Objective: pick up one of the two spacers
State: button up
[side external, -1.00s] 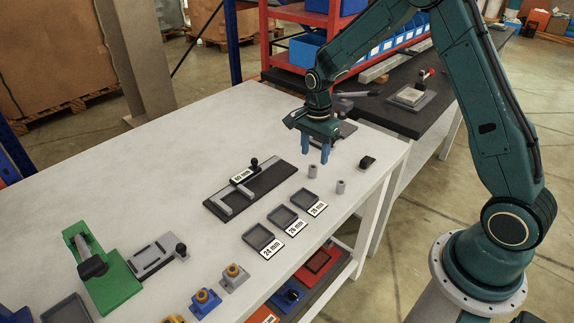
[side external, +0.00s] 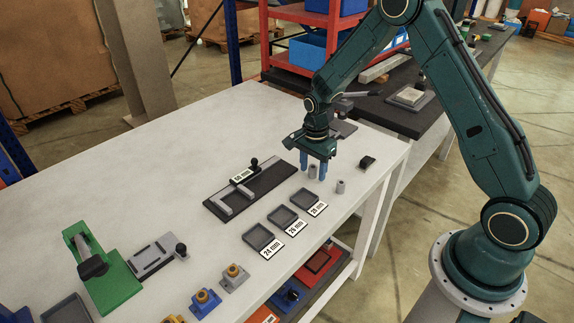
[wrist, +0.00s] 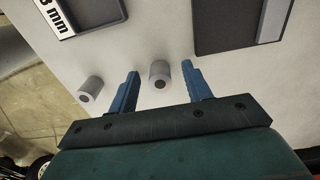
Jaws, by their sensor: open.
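Two small grey cylindrical spacers stand on the white table. One spacer (side external: 313,171) is between the blue fingers of my gripper (side external: 313,172); in the wrist view this spacer (wrist: 159,73) sits between the two open fingertips (wrist: 161,80), apart from both. The other spacer (side external: 340,186) stands free nearby, towards the table edge; in the wrist view it (wrist: 91,89) is left of the left finger. My gripper is open and low, pointing down. Each spacer's near end shows a dark round hole in the wrist view.
Three grey trays with labels, one tray (side external: 282,216) in the middle, lie in front of my gripper. A dark fixture (side external: 265,193) with a 60 mm label is to the left. A small black block (side external: 367,163) is to the right, near the table edge.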

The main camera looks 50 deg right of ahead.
aim_at(313, 167)
jog(key=shift+c, duration=0.4)
grip_shut()
notch_tip(313, 167, up, 20)
dwell(1.0)
dwell(0.4)
